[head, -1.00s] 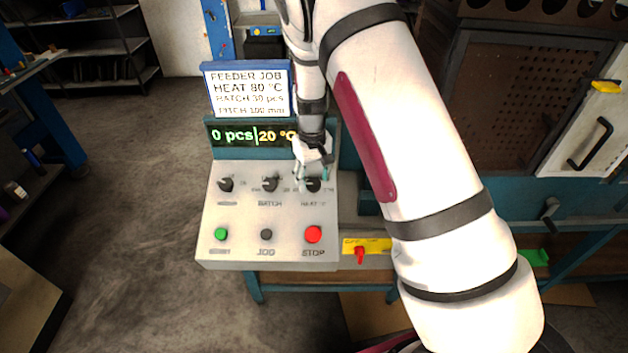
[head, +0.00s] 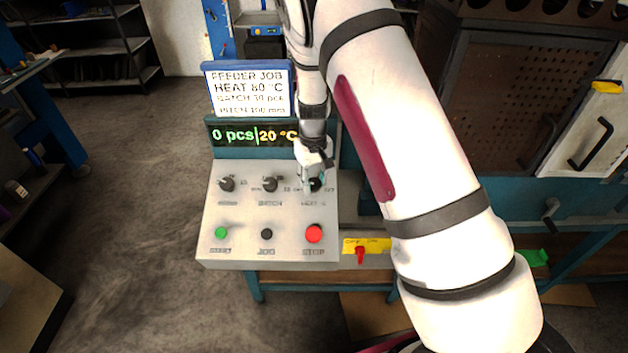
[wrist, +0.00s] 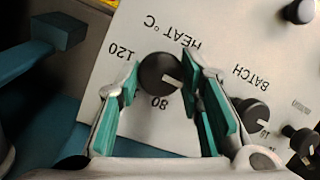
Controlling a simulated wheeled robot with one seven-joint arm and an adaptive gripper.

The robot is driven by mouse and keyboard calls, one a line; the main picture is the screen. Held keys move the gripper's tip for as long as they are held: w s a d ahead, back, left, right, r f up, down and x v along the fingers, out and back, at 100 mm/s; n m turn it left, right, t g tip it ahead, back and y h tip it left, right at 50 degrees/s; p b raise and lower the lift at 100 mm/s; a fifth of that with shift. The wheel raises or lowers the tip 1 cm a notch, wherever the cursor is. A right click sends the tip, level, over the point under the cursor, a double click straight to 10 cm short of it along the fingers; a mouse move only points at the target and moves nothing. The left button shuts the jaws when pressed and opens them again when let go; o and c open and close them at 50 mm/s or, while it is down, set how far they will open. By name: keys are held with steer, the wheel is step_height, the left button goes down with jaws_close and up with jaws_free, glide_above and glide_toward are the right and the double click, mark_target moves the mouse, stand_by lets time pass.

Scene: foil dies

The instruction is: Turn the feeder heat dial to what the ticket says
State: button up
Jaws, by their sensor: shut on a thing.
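The ticket (head: 248,88) above the control panel reads FEEDER JOB, HEAT 80 °C, BATCH 30 pcs, with a pitch line of about 100 mm. The display (head: 232,136) below it reads 0 pcs and 20 °C. The black heat dial (wrist: 158,72) is at the panel's upper right; it also shows in the head view (head: 315,186), partly hidden by my fingers. My gripper (wrist: 163,84) is shut on the heat dial, one teal finger on each side. The dial's white mark points right and slightly down, beside the 80 label rather than straight at it. The 120 label is on the left.
The batch dial (head: 270,184) and another dial (head: 226,184) stand left of the heat dial. A green button (head: 221,233), a dark button (head: 266,234) and the red STOP button (head: 314,233) are below. A yellow plate with a red lever (head: 360,254) is at lower right.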

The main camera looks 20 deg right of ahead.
steer(key=m, duration=0.3)
steer(key=m+y, duration=0.1)
steer(key=m, duration=0.1)
steer(key=shift+s+d+m+t+y+b, duration=0.1)
steer(key=shift+m+t+y+b, duration=0.2)
steer(key=shift+m+t+b, duration=0.1)
steer(key=m, duration=0.2)
steer(key=m+t, duration=0.1)
steer(key=m, duration=0.2)
steer(key=shift+t+y, duration=0.3)
steer(key=shift+y, duration=0.1)
steer(key=shift+m, duration=0.3)
steer(key=o, duration=1.1)
steer(key=shift+o, duration=0.2)
steer(key=v, duration=1.2)
